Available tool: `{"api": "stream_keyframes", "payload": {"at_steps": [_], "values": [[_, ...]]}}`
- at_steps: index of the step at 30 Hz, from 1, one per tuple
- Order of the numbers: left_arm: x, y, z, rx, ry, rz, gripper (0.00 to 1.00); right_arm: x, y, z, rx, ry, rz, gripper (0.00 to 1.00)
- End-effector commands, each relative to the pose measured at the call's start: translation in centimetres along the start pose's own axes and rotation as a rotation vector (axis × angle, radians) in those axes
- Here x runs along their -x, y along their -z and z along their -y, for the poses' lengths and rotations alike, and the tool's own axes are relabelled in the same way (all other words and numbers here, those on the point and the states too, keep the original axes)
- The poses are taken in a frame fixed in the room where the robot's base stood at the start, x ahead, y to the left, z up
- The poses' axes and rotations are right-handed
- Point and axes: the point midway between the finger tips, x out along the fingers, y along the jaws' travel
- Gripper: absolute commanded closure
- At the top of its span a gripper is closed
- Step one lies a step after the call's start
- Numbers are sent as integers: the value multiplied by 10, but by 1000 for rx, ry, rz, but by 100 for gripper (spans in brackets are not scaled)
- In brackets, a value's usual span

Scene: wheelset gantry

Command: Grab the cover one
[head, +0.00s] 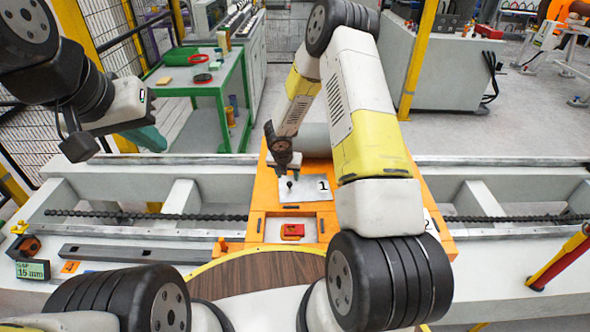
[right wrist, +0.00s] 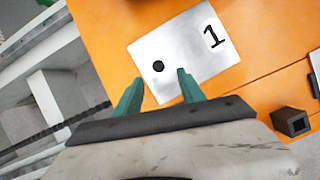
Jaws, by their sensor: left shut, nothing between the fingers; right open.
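Cover one (head: 312,190) is a light grey plate marked 1 with a black knob, lying on the orange gantry frame (head: 258,195). In the right wrist view, cover one (right wrist: 195,55) lies flat beyond my fingers, its knob (right wrist: 158,66) showing near the gap between the fingertips. My right gripper (right wrist: 160,77) is open, with teal fingers apart and nothing between them; I cannot tell its exact height over the knob. In the head view its wrist hides part of the plate's far edge. My left gripper (head: 150,139) is shut and empty, off to the upper left, far from the cover.
A red part (head: 292,231) sits in an opening in front of cover one. A plate marked 2 (head: 430,222) is mostly hidden behind my right arm. A grey bar (head: 120,253) and a small display (head: 32,270) are at left. A green table (head: 205,85) stands behind.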

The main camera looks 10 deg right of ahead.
Motion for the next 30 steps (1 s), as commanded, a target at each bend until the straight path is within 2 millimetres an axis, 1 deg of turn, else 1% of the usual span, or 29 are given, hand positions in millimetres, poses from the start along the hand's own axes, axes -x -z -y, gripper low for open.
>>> {"api": "stream_keyframes", "payload": {"at_steps": [1,8,12,15,18,24,25,29,30], "values": [[0,0,0,0,0,0,100,-7,1,0,2,1,-3,53],[0,0,0,0,0,0,100,-34,0,-1,-2,1,-3,53],[0,0,0,0,0,0,100,-56,-1,-4,-3,0,-3,53],[0,0,0,0,0,0,100,-67,-2,-4,-3,0,-2,53],[0,0,0,0,0,0,100,-72,-2,-4,-2,0,-1,53],[0,0,0,0,0,0,100,-73,-3,-4,-3,0,0,53],[0,0,0,0,0,0,100,-73,-3,-4,-3,0,0,55],[0,0,0,0,0,0,100,-72,-2,-4,-3,0,0,80],[0,0,0,0,0,0,100,-72,-2,-4,-3,0,0,88]]}}
